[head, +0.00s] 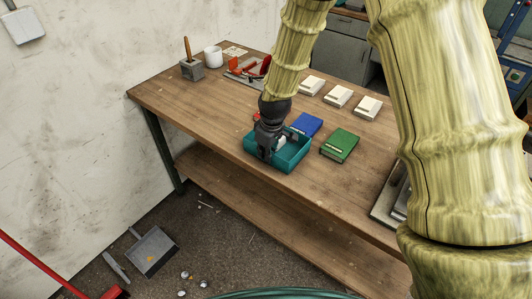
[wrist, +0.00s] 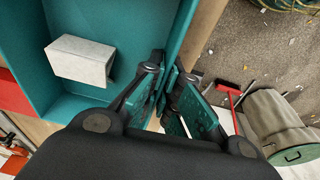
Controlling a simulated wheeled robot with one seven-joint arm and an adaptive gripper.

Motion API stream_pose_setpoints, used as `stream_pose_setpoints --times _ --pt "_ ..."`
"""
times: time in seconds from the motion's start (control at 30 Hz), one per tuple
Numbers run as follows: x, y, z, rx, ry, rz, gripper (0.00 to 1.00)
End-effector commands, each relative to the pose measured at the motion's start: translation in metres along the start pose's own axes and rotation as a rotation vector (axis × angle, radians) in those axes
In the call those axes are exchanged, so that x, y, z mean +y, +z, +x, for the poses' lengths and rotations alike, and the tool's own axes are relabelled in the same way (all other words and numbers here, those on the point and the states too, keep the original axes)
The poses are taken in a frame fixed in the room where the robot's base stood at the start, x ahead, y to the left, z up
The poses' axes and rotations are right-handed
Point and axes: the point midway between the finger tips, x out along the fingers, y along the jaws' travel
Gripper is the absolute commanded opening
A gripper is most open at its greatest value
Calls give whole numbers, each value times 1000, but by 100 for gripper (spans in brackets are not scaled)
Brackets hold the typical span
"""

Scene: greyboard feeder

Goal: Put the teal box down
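The teal box (head: 291,163) is an open tray at the front edge of the wooden workbench (head: 215,118). It looks level; I cannot tell whether its base touches the bench top. My gripper (head: 266,152) is over its left front side in the head view. In the wrist view, the fingers of my gripper (wrist: 170,84) are closed on one wall of the teal box (wrist: 128,28), one finger on each side. A pale grey block (wrist: 80,60) lies inside the box, partly hidden by my gripper in the head view.
A blue box (head: 307,124) and a green box (head: 340,146) lie close behind and right of the teal box. Several pale blocks (head: 338,97), a white mug (head: 212,57) and a red-handled tool (head: 243,67) stand farther back. Bare bench lies to the left.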

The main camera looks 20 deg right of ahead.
Motion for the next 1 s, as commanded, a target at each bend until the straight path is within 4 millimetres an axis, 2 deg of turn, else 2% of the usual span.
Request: stream_pose_setpoints --times 0.07,0.2,0.23,0.67,1.0 --pt "0 0 2 0 0 0 0" --pt "0 0 2 0 0 0 25" --pt "0 0 2 0 0 0 27" --pt "0 0 -4 0 0 0 27" --pt "0 -1 -41 3 1 0 27"
